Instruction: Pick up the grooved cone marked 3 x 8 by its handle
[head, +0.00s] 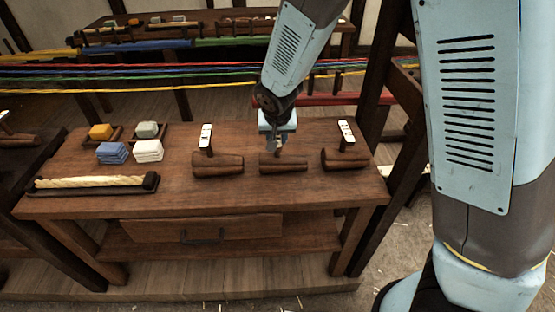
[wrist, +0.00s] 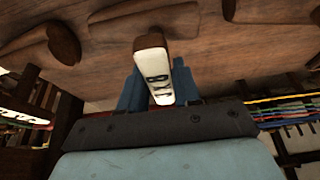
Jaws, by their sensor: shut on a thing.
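Three brown wooden grooved cones lie on the bench: a left one (head: 217,164), a middle one (head: 284,162) and a right one (head: 345,159). The left and right ones have upright handles with white marked labels. My gripper (head: 277,141) is above the middle cone, shut on its handle. In the wrist view, the white-labelled handle (wrist: 153,65) stands between my blue gripper fingers (wrist: 158,88), with the cone body (wrist: 112,27) beyond it. Dark marks show on this label, but I cannot read them surely. I cannot tell whether the middle cone touches the bench.
The wooden bench (head: 300,189) has a rope tray (head: 95,184) at its left front. Yellow (head: 101,131), grey (head: 147,129), blue (head: 112,153) and white (head: 148,150) blocks or stacks are behind it. Coloured ropes (head: 130,71) run behind the bench. A dark post (head: 380,75) stands right.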

